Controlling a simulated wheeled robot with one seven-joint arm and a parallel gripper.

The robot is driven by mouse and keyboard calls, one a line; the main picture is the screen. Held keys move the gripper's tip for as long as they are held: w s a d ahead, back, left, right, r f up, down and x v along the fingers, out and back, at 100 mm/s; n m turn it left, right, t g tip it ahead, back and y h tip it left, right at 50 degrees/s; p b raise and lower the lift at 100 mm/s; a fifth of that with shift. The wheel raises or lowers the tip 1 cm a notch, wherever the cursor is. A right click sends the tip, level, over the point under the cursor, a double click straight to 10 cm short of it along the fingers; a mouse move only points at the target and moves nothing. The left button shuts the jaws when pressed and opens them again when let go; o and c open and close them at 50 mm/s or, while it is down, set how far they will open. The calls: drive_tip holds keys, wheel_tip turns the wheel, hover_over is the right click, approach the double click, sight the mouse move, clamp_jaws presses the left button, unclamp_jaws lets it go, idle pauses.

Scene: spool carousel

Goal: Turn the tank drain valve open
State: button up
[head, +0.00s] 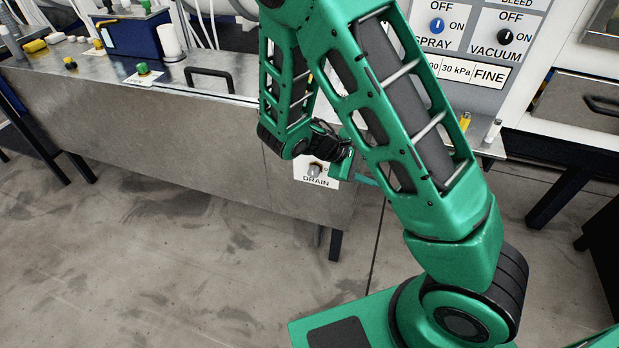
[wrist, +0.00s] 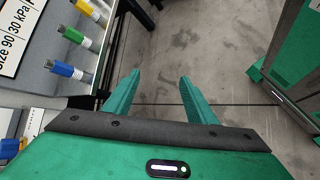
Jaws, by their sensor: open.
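The drain valve (head: 314,170) is a small round metal knob on a white plate marked DRAIN. It sits low on the front of the metal tank (head: 150,105), near its right end. My gripper (head: 362,179) is just right of the plate in the head view, partly hidden behind my own arm. In the wrist view my gripper (wrist: 159,76) has its two green fingers apart with nothing between them. The valve does not show in the wrist view. I cannot tell how the valve is turned.
A control panel (head: 480,45) with SPRAY and VACUUM knobs stands at the back right. The wrist view shows yellow, green and blue fittings (wrist: 75,37) close to my gripper's left. A black handle (head: 209,78) is on the tank. The floor (head: 150,250) in front is clear.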

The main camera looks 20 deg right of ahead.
drive_tip(key=w+a+f+n+t+h, duration=0.3)
drive_tip(key=w+a+f+n+t, duration=0.35)
drive_tip(key=a+n, duration=0.2)
drive_tip(key=n+t+y, duration=0.2)
drive_tip(key=n+t, duration=0.6)
drive_tip(key=n, duration=0.3)
approach(311, 175)
drive_tip(key=shift+m, duration=0.35)
drive_tip(key=x, duration=0.9)
drive_tip(key=shift+d, duration=0.2)
drive_tip(key=shift+a, duration=0.1)
drive_tip(key=c, duration=1)
